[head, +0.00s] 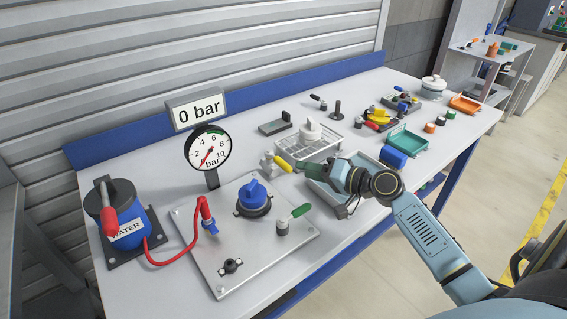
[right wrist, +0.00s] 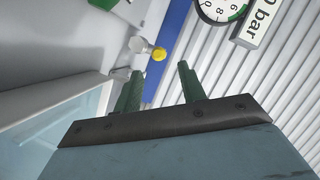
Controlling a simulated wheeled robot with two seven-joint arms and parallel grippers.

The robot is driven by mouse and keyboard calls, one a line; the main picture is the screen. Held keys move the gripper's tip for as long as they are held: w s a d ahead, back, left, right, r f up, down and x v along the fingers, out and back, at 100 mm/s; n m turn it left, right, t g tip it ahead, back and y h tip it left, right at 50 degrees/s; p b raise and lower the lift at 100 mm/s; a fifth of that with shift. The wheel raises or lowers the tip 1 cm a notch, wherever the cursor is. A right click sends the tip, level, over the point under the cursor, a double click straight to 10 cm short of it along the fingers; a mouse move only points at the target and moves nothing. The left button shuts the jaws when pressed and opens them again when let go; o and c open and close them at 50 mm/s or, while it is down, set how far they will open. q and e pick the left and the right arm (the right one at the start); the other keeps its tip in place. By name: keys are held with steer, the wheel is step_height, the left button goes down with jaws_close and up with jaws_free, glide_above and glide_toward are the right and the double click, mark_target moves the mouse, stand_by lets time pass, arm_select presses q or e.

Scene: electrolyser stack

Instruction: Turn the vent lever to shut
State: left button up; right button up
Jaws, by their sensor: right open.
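A lever with a yellow handle (head: 284,164) sits on a pale valve body (head: 267,161) behind the metal plate. A second lever with a green handle (head: 301,211) stands at the plate's right side. No label shows which one is the vent lever. My right gripper (head: 306,167) is just right of the yellow handle, its green fingers pointing at the handle's end. In the right wrist view the fingers (right wrist: 158,90) are open with nothing between them; the yellow handle's round end (right wrist: 159,54) shows beyond the gap. My left gripper is out of view.
A gauge (head: 209,150) under a "0 bar" sign (head: 197,109) stands behind the plate (head: 235,265). A blue knob (head: 254,192), a red hose (head: 181,246) and a blue water pump (head: 125,218) are left. A wire rack (head: 325,146) stands close behind my gripper; a grey tray lies under it.

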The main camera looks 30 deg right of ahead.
mark_target(284, 162)
steer(key=x, duration=0.8)
steer(key=shift+w, duration=0.1)
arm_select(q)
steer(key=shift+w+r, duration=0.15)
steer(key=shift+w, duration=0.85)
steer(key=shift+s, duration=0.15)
arm_select(e)
steer(key=shift+f, duration=0.1)
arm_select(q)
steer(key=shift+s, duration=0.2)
arm_select(e)
jaws_close()
